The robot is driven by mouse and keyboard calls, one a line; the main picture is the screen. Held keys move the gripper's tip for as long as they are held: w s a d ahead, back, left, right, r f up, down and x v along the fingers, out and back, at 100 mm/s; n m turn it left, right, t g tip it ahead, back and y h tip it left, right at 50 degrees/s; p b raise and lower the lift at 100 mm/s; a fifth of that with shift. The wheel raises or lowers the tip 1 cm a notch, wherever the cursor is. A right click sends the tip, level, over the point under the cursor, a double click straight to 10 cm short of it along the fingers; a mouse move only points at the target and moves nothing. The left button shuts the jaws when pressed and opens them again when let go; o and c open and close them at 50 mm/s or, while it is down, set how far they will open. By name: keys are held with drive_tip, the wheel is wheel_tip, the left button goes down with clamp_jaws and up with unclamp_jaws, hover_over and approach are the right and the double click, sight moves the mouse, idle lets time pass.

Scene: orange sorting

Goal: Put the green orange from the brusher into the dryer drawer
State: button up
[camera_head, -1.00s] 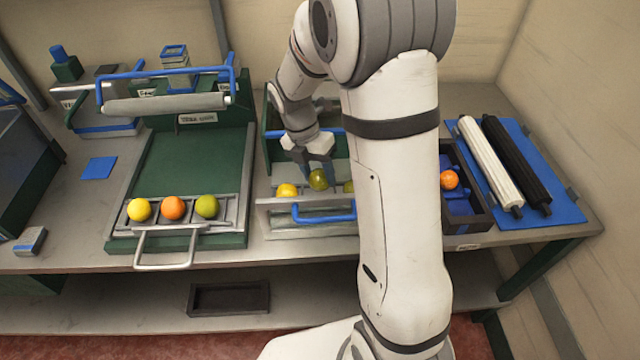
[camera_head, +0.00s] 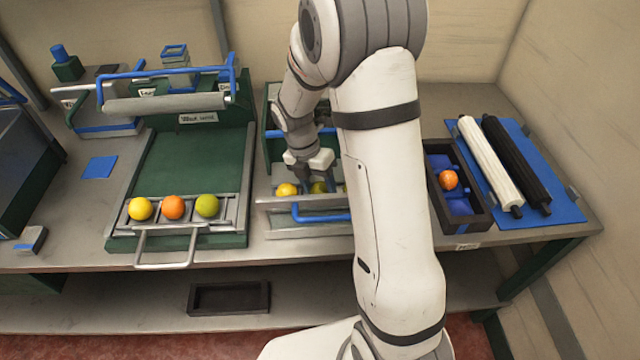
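A green-yellow orange (camera_head: 318,188) is in the middle drawer, whose front (camera_head: 285,222) carries a blue handle. It sits level with a yellow orange (camera_head: 286,190) on its left and another yellow fruit (camera_head: 345,189) on its right, half hidden by my arm. My gripper (camera_head: 319,178) is right above the green-yellow orange and hides its top. The fingertips are too small and covered to show whether they grip it. A second green orange (camera_head: 207,206) lies in the left unit's tray (camera_head: 232,212), at the right end.
That tray also holds a yellow orange (camera_head: 140,208) and an orange one (camera_head: 173,207). A dark bin (camera_head: 477,216) with an orange fruit (camera_head: 448,180) stands right of my arm. Two rollers (camera_head: 490,160) lie on a blue mat (camera_head: 560,208). My arm hides the drawer's right part.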

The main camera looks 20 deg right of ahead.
drive_tip(key=v, duration=1.2)
drive_tip(key=s+d+r+m+t+y, duration=0.1)
drive_tip(key=s+r+m+t, duration=0.1)
drive_tip(key=s+m, duration=0.7)
drive_tip(key=s+d+r+m+t+y, duration=0.1)
drive_tip(key=s+r+m+t, duration=0.2)
drive_tip(key=s+m, duration=0.7)
drive_tip(key=m, duration=0.8)
drive_tip(key=shift+s+d+r, duration=0.35)
drive_tip(key=shift+d, duration=0.05)
